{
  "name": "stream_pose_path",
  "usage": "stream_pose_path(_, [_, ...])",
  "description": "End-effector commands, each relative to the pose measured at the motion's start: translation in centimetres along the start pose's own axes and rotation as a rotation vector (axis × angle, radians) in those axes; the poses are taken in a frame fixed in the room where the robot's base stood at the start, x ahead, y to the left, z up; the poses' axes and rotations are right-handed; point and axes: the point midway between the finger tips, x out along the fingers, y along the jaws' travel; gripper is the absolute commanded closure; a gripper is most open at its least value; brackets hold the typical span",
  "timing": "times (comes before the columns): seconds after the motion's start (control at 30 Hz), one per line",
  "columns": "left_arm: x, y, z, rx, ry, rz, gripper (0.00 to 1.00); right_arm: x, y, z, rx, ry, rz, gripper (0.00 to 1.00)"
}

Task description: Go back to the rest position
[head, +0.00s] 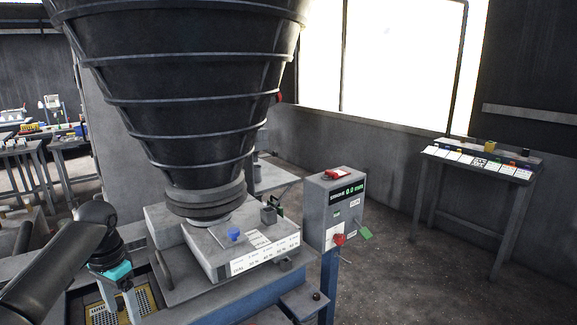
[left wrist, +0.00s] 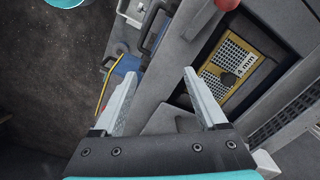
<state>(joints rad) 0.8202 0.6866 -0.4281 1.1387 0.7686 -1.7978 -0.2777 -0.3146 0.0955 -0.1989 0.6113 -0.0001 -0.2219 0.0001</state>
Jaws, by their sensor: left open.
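My left gripper (head: 131,303) is at the lower left of the head view, beside the grey machine under the black hopper. In the left wrist view the left gripper (left wrist: 155,95) is open, with its two pale fingers apart and nothing between them. A yellow-framed screen panel marked 4 mm (left wrist: 228,68) lies in a recess of the machine to the right of the fingers. The yellow screen (head: 104,316) also shows in the head view, partly covered by the gripper. My right gripper is in neither view.
The black ribbed hopper (head: 190,90) stands over the grey machine housing (head: 215,255). A control box (head: 336,212) with a display and red knob stands to its right. A narrow table with cards (head: 480,165) is at the right. Floor between them is clear.

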Motion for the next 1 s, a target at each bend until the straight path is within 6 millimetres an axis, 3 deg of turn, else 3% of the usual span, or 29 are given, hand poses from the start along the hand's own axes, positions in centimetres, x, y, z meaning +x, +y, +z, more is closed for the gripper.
stream_pose_path(0.3, [7.3,8.4,1.1,0.131,0.01,-0.038,0.25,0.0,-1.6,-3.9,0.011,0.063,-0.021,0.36])
stream_pose_path(0.53, [11.6,16.4,4.1,0.186,0.078,-0.034,0.25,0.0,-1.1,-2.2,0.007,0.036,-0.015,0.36])
stream_pose_path(0.8, [13.0,24.1,9.4,0.14,0.185,-0.004,0.25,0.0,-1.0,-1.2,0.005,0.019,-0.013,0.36])
stream_pose_path(1.0, [11.8,27.1,13.4,0.046,0.253,0.002,0.25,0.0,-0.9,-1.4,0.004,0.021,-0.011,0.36])
